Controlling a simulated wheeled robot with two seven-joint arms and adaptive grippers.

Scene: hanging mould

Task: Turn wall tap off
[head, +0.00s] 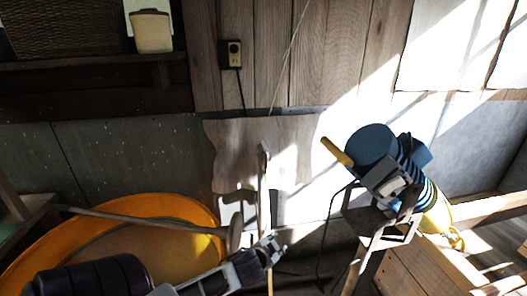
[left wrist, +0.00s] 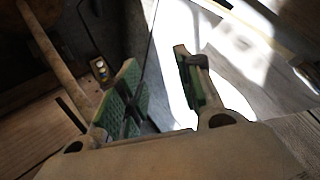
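A small wall fitting (head: 233,54) with a cream face on a dark plate sits on the wooden wall, a dark cord hanging below it. It may be the wall tap; no water tap is clearly recognisable. A similar small fitting (left wrist: 100,69) shows in the left wrist view, beyond and left of my fingers. My left gripper (head: 272,250) is low in the middle of the head view, well below the fitting. In the left wrist view my left gripper (left wrist: 163,92) has its green-padded fingers apart with nothing between them. My right gripper is not in view.
An orange rounded tub (head: 165,208) and long-handled tools stand around my left arm. A blue object (head: 370,145) with a yellow handle stands at right near a wooden crate (head: 430,268). A shelf at upper left holds a basket (head: 65,28) and a cream canister (head: 151,32).

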